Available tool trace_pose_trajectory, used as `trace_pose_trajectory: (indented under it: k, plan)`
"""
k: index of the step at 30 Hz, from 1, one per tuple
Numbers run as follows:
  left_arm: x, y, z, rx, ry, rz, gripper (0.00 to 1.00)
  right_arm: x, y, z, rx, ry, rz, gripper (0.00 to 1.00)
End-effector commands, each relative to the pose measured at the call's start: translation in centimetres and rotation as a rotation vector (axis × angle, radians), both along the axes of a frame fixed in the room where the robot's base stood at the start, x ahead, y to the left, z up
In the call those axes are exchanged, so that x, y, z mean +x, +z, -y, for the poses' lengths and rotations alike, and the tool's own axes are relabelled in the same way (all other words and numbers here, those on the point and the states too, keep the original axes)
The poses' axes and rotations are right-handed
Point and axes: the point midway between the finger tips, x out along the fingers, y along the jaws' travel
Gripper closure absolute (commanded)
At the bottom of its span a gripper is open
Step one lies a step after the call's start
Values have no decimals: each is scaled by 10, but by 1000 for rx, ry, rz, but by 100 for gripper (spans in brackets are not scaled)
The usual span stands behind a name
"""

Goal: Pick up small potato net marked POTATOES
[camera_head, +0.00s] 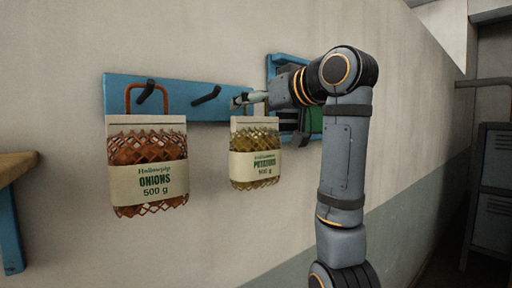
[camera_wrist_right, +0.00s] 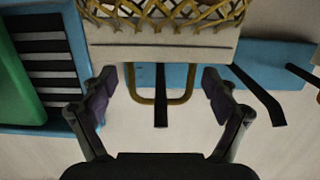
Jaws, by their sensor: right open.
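The potato net (camera_head: 255,168) is a small mesh bag of yellow potatoes with a cream band reading POTATOES 500 g. It hangs on the blue rail (camera_head: 180,88), to the right of the onion net. In the right wrist view, its cream header (camera_wrist_right: 165,47) and yellowish loop handle (camera_wrist_right: 178,99) show upside down, the loop around a dark peg (camera_wrist_right: 160,110). My right gripper (camera_head: 246,99) is at the top of this net. In the wrist view its open fingers (camera_wrist_right: 160,84) stand either side of the loop, apart from it. My left gripper is not in view.
The onion net (camera_head: 148,163) hangs at left on its own peg. An empty peg (camera_head: 206,96) sticks out between the two nets. A blue frame (camera_head: 272,66) with a green part is behind my right wrist. A wooden table (camera_head: 16,164) stands at the left edge.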

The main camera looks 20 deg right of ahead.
Motion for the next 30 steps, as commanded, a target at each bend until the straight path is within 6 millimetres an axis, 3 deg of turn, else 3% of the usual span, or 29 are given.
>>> trace_pose_trajectory:
  k: [3,22,30]
  plan:
    - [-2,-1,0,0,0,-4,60,0,-1,0,0,0,0,13]
    - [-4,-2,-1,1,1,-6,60,0,-1,0,0,0,-1,98]
    - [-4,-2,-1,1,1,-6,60,-1,0,0,1,0,2,100]
